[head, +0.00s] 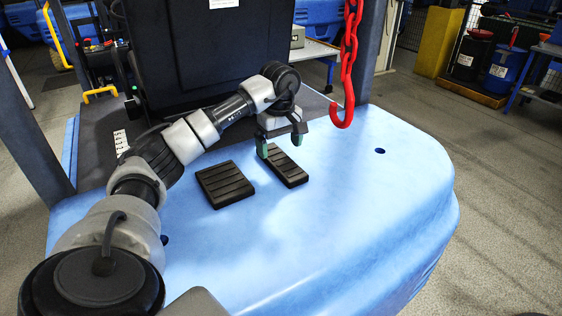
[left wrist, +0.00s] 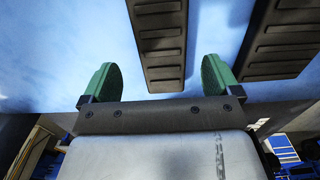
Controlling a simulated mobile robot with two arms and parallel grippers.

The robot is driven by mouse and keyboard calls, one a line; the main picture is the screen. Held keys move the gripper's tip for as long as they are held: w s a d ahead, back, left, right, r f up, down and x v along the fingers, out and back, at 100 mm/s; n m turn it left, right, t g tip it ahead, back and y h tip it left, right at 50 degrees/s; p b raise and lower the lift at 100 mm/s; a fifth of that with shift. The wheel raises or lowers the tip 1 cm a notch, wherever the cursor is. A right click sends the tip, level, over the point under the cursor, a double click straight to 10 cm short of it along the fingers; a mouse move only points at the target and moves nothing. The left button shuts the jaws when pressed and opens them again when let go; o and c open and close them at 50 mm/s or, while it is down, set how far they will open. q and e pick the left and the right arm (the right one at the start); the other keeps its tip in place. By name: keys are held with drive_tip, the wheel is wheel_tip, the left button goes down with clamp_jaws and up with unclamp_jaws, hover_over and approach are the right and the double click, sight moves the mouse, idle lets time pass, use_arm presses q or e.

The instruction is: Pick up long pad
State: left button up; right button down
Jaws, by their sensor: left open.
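The long pad (head: 284,167) is a narrow, dark, ribbed slab lying flat on the blue surface, right of a wider pad. My left gripper (head: 279,146) is open, pointing down over the far end of the long pad, its green-tipped fingers apart. In the left wrist view the long pad (left wrist: 161,42) lies in line with the gap between the two fingers (left wrist: 159,78), with neither finger seen touching it. The gap is wider than the pad. My right gripper is not in view.
The wider ribbed pad (head: 225,184) lies close to the left; it also shows in the left wrist view (left wrist: 283,38). A red hook on a chain (head: 346,75) hangs just right of my gripper. The blue surface (head: 370,210) is clear to the right, with a small hole.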

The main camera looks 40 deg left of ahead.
sight(279, 159)
use_arm(q)
drive_tip(key=shift+s+d+f+p, duration=0.15)
drive_tip(key=shift+f+p, duration=0.4)
drive_tip(key=shift+f, duration=1.3)
drive_tip(key=shift+c, duration=0.4)
drive_tip(key=c, duration=1)
drive_tip(key=shift+r, duration=0.15)
